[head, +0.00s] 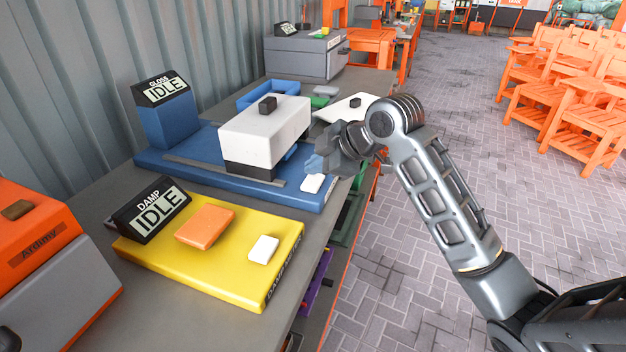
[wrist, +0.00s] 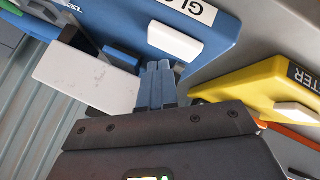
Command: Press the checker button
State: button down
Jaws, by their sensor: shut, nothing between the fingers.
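The blue device (head: 180,158) has an upright display (head: 163,88) reading GLOSS, IDLE. Its white button (head: 312,183) sits at the near right corner of its base; it also shows in the wrist view (wrist: 175,40). The yellow device (head: 215,260) has a display (head: 152,210) reading DAMP, IDLE, and its own white button (head: 263,249). My gripper (head: 314,164) is shut and empty, close to the blue device's button. In the wrist view its fingertips (wrist: 159,68) are just beside that button; I cannot tell whether they touch it.
A white block with a dark knob (head: 265,125) stands on the blue base, left of my gripper. An orange block (head: 205,227) lies on the yellow base. An orange and grey machine (head: 60,275) is at the left. Orange chairs (head: 570,110) stand across the open paved floor (head: 450,130).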

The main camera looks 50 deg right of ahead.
aim_at(316, 182)
jog(key=shift+f, duration=0.15)
jog(key=shift+f+b, duration=0.25)
jog(key=shift+b, duration=0.25)
jog(key=shift+f+b, duration=0.55)
dwell(0.5)
jog(key=shift+r, duration=0.1)
jog(key=shift+r+p, duration=0.6)
jog(key=shift+r, duration=0.3)
jog(key=shift+r+p, duration=1.8)
jog(key=shift+r, duration=0.75)
jog(key=shift+f, duration=0.1)
